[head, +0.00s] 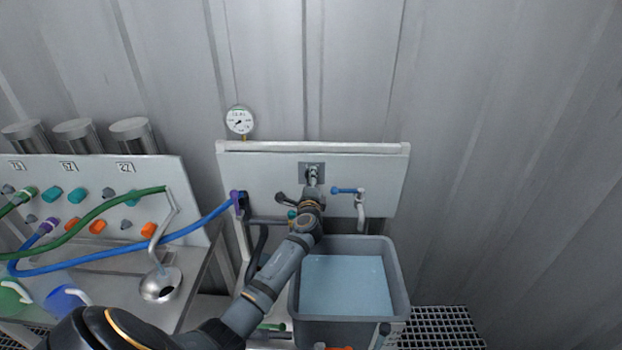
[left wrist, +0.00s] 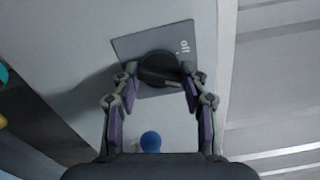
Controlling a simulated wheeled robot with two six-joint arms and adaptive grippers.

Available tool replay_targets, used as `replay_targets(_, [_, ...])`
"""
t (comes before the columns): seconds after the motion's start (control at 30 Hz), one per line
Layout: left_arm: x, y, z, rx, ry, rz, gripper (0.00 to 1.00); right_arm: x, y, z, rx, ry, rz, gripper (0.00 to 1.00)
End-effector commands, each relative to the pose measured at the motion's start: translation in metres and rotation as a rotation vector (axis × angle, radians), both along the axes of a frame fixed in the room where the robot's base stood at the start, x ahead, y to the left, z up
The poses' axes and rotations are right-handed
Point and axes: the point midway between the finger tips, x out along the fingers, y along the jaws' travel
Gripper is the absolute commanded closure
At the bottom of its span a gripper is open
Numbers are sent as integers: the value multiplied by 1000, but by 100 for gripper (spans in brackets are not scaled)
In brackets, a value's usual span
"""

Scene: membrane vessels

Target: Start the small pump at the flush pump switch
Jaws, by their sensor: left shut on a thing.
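The flush pump switch (head: 311,167) is a grey plate on the white panel above the water tub. In the left wrist view its dark round knob (left wrist: 158,68) sits on the plate (left wrist: 126,46), beside the printed word "off". My left gripper (head: 312,184) reaches up to the switch. Its two fingers (left wrist: 160,80) are shut on the knob, one on each side. The rest of the plate's lettering is hidden or too small to read. My right gripper is in neither view.
A grey tub (head: 398,285) of water stands below the panel. A blue-handled tap (head: 345,190) is just right of my gripper. A pressure gauge (head: 239,120) is above left. Blue (head: 130,268) and green (head: 85,222) hoses cross the port panel at left.

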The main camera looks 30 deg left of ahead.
Motion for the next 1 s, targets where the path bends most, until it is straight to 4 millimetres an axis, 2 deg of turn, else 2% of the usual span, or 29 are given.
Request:
replay_targets(0.7, [-1, 0, -4, 57, 42, 1, 87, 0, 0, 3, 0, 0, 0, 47])
replay_targets(0.73, [-1, 0, -4, 57, 42, 1, 52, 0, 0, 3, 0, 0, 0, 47])
replay_targets(0.87, [-1, 0, -3, 56, 40, 1, 34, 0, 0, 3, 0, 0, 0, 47])
replay_targets(1.0, [0, 0, -2, 57, 39, 1, 34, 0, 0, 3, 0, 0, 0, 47])
